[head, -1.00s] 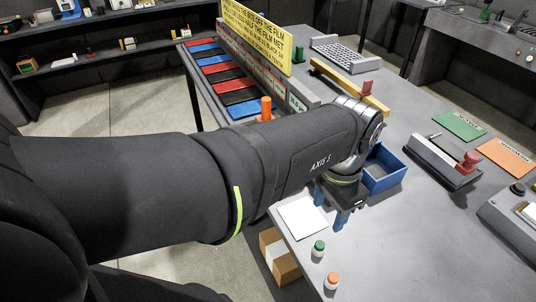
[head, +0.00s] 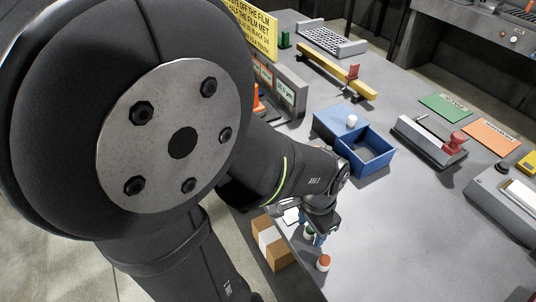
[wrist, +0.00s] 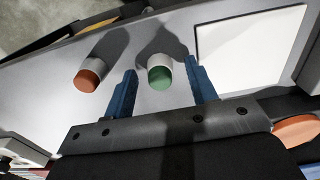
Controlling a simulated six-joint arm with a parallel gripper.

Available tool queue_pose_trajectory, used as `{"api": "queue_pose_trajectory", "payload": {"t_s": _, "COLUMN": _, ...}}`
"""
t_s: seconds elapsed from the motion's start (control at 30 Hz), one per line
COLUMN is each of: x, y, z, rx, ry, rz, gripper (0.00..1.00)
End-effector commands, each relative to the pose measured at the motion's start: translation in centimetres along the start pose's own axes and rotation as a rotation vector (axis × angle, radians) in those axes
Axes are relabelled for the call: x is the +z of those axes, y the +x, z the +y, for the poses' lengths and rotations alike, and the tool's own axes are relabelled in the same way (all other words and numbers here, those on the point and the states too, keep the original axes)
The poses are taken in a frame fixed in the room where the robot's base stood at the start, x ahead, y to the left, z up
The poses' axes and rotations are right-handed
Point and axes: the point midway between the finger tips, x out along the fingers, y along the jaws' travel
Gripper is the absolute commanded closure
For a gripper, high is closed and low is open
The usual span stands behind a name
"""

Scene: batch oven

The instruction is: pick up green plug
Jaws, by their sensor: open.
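The green plug (head: 308,232), with a green end and a white body, stands near the front edge of the table. My gripper (head: 317,236) is open and reaches down at the plug. I cannot tell whether either finger touches it or how far down the fingertips are. In the head view my gripper partly covers the plug.
An orange-topped plug (wrist: 87,79) stands left of the green plug in the wrist view; it also shows in the head view (head: 323,262). A white sheet (wrist: 250,45) lies on the other side. A blue box (head: 378,163) with an open compartment stands behind my gripper.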

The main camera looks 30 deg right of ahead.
Motion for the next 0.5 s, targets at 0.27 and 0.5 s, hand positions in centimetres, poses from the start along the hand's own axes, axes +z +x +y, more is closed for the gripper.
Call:
{"api": "queue_pose_trajectory", "payload": {"t_s": 0.27, "x": 0.01, "y": 0.31, "z": -0.01, "rx": 0.000, "ry": 0.000, "rz": 0.000, "gripper": 0.48}}
{"api": "queue_pose_trajectory", "payload": {"t_s": 0.5, "x": 0.01, "y": 0.30, "z": -0.01, "rx": 0.000, "ry": 0.000, "rz": 0.000, "gripper": 0.93}}
